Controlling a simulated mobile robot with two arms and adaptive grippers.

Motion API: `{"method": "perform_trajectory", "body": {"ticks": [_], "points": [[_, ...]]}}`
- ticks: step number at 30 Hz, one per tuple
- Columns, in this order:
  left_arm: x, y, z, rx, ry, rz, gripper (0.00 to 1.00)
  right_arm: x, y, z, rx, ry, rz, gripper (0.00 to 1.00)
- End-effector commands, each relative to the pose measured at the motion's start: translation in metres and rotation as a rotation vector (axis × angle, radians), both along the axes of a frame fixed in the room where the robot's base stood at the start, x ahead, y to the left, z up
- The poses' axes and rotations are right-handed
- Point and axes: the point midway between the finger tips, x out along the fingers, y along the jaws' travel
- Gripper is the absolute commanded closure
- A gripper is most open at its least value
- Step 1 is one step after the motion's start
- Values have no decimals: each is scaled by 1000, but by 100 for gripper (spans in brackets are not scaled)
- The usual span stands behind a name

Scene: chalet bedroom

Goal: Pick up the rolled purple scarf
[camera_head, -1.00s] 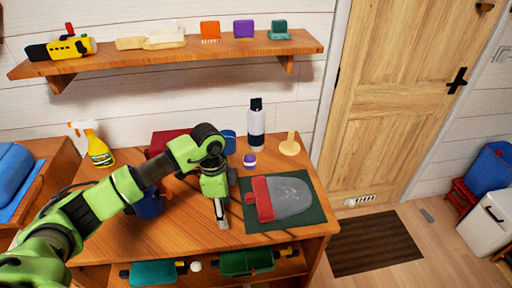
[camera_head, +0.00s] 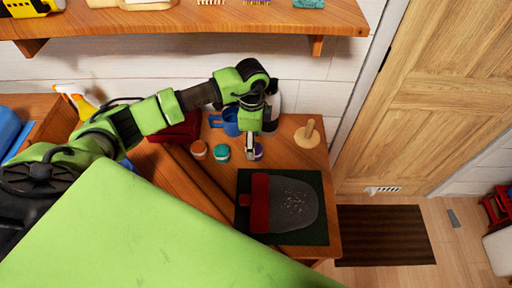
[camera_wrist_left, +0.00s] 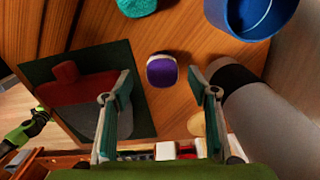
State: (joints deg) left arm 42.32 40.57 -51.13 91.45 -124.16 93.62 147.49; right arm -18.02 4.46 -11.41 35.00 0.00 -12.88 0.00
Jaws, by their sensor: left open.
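The rolled purple scarf (camera_head: 258,152), a small purple roll with a pale band, sits on the wooden table and is partly hidden by my gripper in the head view. In the left wrist view the purple roll (camera_wrist_left: 162,76) shows whole, in line with the gap between the fingers and beyond their tips. My left gripper (camera_head: 250,147) is over the table close to the scarf. Its fingers (camera_wrist_left: 158,84) are apart in the left wrist view, with nothing held.
A teal roll (camera_head: 222,152) and an orange roll (camera_head: 198,150) lie left of the scarf. A blue mug (camera_head: 231,122), a bottle (camera_wrist_left: 262,125) and a wooden stand (camera_head: 307,135) are behind or beside it. A dark green mat (camera_head: 312,237) bears a red-and-grey item (camera_head: 292,205).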

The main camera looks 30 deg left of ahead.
Motion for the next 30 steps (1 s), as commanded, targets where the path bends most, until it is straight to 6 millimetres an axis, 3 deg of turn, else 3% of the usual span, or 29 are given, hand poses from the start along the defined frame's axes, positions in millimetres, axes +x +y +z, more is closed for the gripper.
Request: {"method": "perform_trajectory", "body": {"ticks": [4, 9, 17, 22, 30], "points": [[1, -5, -18, 0, 4, 1, 46, 4, 1, 16, 1, -7, 0, 60], [2, -5, -41, 0, 1, 0, 46, 22, 2, 20, 4, -33, 1, 60], [2, -4, -46, 0, 0, -1, 46, 28, 2, 20, 5, -42, 1, 60], [2, -4, -45, -1, 0, -1, 85, 20, 2, 20, 4, -31, 2, 60], [2, -4, -45, -1, 0, -1, 87, 15, 0, 19, 1, -23, 2, 60]]}}
